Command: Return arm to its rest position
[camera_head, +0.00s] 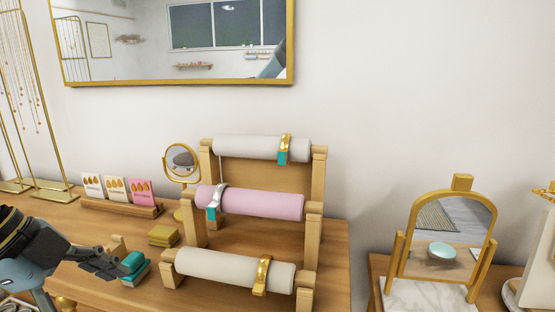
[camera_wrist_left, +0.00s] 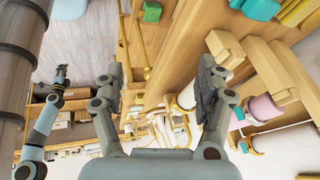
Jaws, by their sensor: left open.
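In the head view my left gripper (camera_head: 112,263) is at the lower left, low over the wooden table, close to a small stack of teal boxes (camera_head: 133,267). It is left of the bracelet stand (camera_head: 194,225). In the left wrist view my left gripper (camera_wrist_left: 163,72) has its two fingers spread wide, with nothing held between them. Another grey-blue arm shows at the left of that view, with a small dark gripper (camera_wrist_left: 62,76); it looks like my right one, too small to tell open or shut. No right gripper shows in the head view.
The stand's rolls carry a gold bracelet (camera_head: 286,144) on top, a silver one (camera_head: 217,198) on pink, and a gold one (camera_head: 262,275) below. Olive boxes (camera_head: 164,235), an earring card holder (camera_head: 120,208) and a round mirror (camera_head: 182,161) stand behind the gripper.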

